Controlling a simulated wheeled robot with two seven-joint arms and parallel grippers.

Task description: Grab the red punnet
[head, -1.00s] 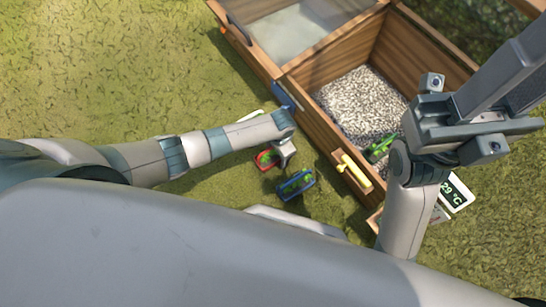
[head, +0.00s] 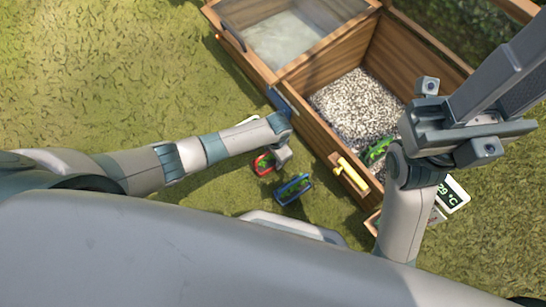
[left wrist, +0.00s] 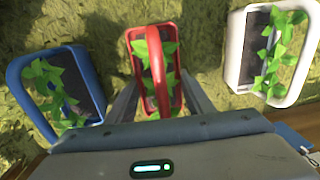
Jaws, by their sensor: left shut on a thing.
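The red punnet (head: 262,167) stands on the grass beside the wooden box, partly hidden by my left gripper (head: 282,154). In the left wrist view, the red punnet (left wrist: 137,36) holds green leafy seedlings, and its red handle rises between my left fingers. The left gripper (left wrist: 157,92) is shut on the red punnet; the fingertips are mostly hidden by the punnet.
A blue punnet (left wrist: 24,100) and a white punnet (left wrist: 236,42) stand close on either side. A wooden cold-frame box (head: 322,142) with gravel and a yellow handle (head: 351,172) is just right. A temperature display (head: 451,194) stands near my right arm. Open grass (head: 110,70) lies left.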

